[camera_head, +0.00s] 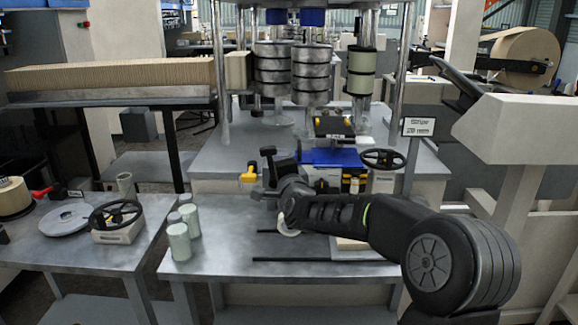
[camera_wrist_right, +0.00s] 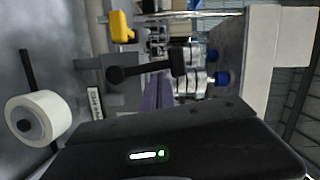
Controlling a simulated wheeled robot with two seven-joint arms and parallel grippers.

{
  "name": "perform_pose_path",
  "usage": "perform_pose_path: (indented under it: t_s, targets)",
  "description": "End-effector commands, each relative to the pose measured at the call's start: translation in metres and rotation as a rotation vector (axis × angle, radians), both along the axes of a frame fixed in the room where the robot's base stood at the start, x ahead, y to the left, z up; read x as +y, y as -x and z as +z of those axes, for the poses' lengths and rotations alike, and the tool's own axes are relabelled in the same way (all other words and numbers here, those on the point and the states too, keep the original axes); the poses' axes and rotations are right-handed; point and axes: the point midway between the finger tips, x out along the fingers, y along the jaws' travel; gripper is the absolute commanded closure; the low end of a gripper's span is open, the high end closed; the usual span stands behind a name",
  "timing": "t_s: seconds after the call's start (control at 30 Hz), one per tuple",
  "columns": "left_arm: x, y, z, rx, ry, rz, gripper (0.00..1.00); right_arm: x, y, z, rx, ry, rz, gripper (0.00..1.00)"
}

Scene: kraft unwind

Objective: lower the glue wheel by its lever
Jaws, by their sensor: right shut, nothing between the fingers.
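A black lever (camera_head: 269,168) with a knob at its top stands nearly upright at the centre of the head view. It also shows in the right wrist view (camera_wrist_right: 145,70), which is turned on its side. A white wheel (camera_wrist_right: 38,117), which looks like the glue wheel, is low beside it; in the head view only part of the white wheel (camera_head: 288,230) shows below my arm. My right gripper (camera_head: 268,194) is shut and empty, close to the lever's lower part; whether they touch is unclear. Its fingertips are not clear in the wrist view. My left gripper is not in view.
A yellow part (camera_head: 248,175) stands left of the lever. A handwheel (camera_head: 384,159) is to the right, behind my arm. Several pale green cylinders (camera_head: 179,240) stand on the left of the metal table (camera_head: 215,260). Another handwheel (camera_head: 115,215) is on the left table.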

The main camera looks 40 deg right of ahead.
Motion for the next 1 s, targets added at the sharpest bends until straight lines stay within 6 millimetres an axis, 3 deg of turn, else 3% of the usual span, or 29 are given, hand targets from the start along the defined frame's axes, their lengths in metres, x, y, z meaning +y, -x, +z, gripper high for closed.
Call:
perform_pose_path:
  t_s: [0.27,0.6,1.0]
  targets:
    - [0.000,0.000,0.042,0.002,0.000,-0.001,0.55,0.017,-0.012,0.010,0.159,0.207,0.004,1.00]
    - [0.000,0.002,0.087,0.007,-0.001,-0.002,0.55,0.034,-0.025,0.004,0.354,0.463,0.003,1.00]
    - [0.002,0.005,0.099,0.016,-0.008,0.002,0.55,0.046,-0.035,-0.011,0.485,0.638,0.000,1.00]
